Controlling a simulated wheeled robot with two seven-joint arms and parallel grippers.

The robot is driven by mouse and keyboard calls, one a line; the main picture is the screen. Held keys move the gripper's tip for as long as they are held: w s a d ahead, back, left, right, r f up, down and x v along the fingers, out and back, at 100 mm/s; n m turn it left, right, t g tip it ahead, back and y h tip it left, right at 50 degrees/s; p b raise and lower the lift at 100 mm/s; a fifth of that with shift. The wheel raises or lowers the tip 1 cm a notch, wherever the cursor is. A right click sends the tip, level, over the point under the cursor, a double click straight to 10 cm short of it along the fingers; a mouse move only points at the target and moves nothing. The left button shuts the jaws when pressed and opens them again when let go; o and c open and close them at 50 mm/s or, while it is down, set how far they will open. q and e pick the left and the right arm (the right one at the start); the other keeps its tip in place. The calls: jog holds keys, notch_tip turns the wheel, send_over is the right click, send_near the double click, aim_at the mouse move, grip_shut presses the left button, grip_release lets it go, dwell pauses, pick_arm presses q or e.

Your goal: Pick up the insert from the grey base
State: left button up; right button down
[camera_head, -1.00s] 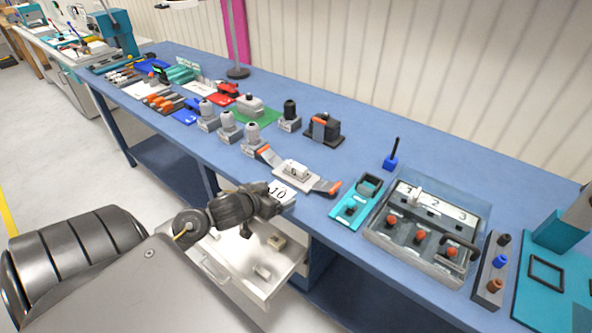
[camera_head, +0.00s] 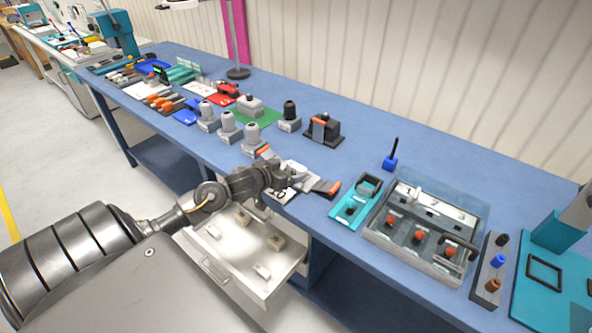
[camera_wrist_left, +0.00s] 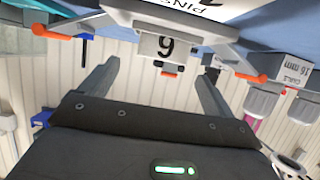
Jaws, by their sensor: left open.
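The grey base (camera_head: 322,185) sits near the front edge of the blue bench in the head view, with an orange-tipped arm at each side. In the left wrist view it appears upside down at the top (camera_wrist_left: 212,37). The insert, a light block marked 6 (camera_wrist_left: 165,47), sits at the middle of the base. My left gripper (camera_head: 296,178) is at the base and hides most of the insert in the head view. In the left wrist view its two fingers (camera_wrist_left: 154,73) are apart, with the insert seen between and beyond them. My right gripper is not in view.
An open drawer (camera_head: 225,262) with small blocks lies below my left arm. A teal fixture (camera_head: 347,212) and a clear-walled box (camera_head: 372,238) stand right of the base. Grey bottle-like pieces (camera_head: 251,135) and a black-and-orange device (camera_head: 323,130) stand behind it.

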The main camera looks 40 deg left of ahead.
aim_at(296, 166)
pick_arm(q)
jog(key=x, duration=0.2)
jog(key=p+x, duration=0.1)
jog(key=x, duration=0.2)
jog(key=shift+a+f, duration=0.1)
jog(key=shift+f, duration=0.15)
jog(key=shift+s, duration=0.1)
jog(key=c, duration=1.1)
jog(key=shift+r, duration=0.15)
